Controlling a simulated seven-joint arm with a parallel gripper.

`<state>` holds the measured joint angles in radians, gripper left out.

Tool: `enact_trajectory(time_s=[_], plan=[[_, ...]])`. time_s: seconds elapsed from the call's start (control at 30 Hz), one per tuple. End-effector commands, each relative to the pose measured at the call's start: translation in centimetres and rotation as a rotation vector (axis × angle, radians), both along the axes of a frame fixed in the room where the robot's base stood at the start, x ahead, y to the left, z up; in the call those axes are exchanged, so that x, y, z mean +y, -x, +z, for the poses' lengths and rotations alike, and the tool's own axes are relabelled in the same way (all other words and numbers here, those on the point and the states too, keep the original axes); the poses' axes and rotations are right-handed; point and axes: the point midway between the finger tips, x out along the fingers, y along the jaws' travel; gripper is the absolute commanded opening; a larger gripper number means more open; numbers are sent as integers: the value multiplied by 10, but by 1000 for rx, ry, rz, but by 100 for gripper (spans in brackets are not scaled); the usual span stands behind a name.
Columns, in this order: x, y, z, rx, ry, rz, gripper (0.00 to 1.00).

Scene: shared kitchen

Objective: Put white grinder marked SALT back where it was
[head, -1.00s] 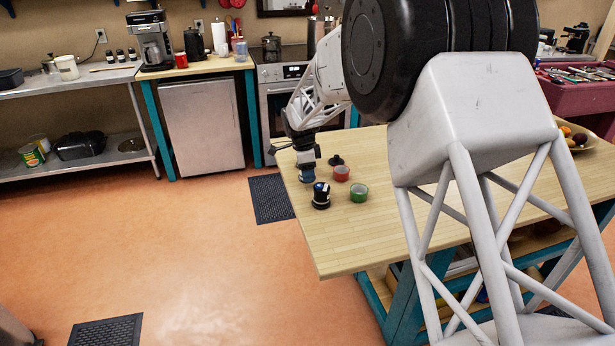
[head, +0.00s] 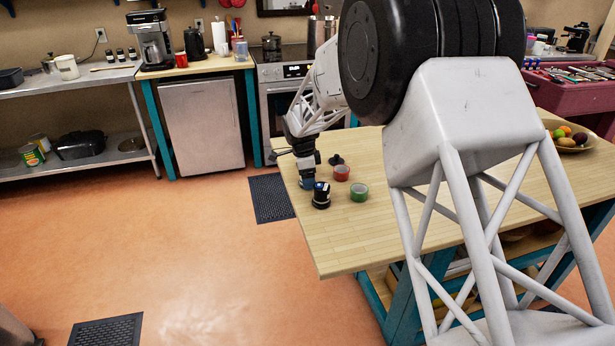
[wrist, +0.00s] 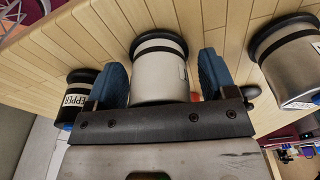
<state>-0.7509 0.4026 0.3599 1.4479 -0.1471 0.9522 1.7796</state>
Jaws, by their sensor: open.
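In the wrist view a white grinder (wrist: 160,75) with a dark rim lies between the two blue fingers of my gripper (wrist: 163,82). Its SALT lettering is not visible from here. The fingers are open on either side of it, with a narrow gap at the right finger. A black grinder marked PEPPER (wrist: 76,100) is just left of the left finger. In the head view my gripper (head: 307,182) is low over the left part of the wooden table (head: 350,235); the white grinder cannot be made out there.
A steel-coloured canister (wrist: 292,68) is right of the fingers in the wrist view. A red tin (head: 341,173), a green tin (head: 359,193) and a small black item (head: 336,159) are close by on the table. A fruit bowl (head: 570,138) is at the far right. The table's front is clear.

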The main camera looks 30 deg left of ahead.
Motion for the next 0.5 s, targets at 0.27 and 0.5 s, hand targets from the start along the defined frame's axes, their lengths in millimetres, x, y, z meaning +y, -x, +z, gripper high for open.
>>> enact_trajectory(time_s=[0.27,0.5], plan=[[0,0,4,-1,-1,0,78],[2,1,23,-2,-1,0,78]])
